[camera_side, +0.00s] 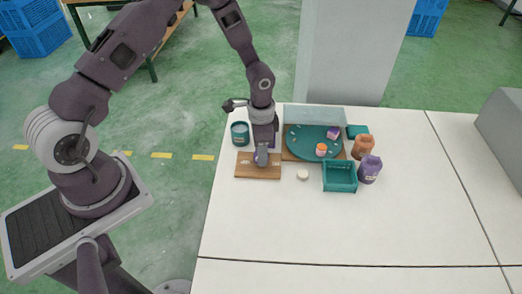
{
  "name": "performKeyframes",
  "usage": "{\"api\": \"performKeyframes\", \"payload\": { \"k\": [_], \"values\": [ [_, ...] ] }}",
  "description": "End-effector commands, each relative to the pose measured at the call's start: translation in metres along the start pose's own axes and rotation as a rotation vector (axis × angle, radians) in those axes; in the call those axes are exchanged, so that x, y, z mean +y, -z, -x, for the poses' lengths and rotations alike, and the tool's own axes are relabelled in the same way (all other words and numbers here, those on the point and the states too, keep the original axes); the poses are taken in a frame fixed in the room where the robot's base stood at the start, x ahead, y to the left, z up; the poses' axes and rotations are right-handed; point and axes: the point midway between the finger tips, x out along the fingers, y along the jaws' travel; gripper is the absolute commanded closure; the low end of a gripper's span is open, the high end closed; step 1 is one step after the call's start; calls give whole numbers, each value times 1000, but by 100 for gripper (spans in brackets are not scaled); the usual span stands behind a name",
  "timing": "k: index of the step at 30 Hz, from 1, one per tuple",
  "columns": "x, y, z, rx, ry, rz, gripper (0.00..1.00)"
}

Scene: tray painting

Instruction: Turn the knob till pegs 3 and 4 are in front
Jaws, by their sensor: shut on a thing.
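A teal round turntable (299,142) lies on a wooden base with a clear panel behind it. An orange-and-white piece (321,149) and a purple piece (333,133) sit on its right part; small pale marks lie around it. Peg numbers are too small to read. My gripper (261,160) points down at a wooden board (244,172) left of the turntable. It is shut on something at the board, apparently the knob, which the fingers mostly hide. Pale markings show on the board beside the fingers.
A teal open box (340,188), a purple jar (370,169), an orange jar (363,147) and a small teal item (357,131) stand to the right. A cream disc (303,175) lies in front; a teal jar (240,133) stands left. The front table is clear.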

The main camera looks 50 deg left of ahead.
Motion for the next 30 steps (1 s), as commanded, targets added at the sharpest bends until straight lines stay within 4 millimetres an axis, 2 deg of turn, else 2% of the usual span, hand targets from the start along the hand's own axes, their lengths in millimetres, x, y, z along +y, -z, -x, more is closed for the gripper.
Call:
{"api": "performKeyframes", "payload": {
  "k": [18, 30],
  "values": [
    [-1, 2, 1, 4, 3, -578, 100],
    [-1, 1, 1, 3, 4, -871, 100]
  ]
}}
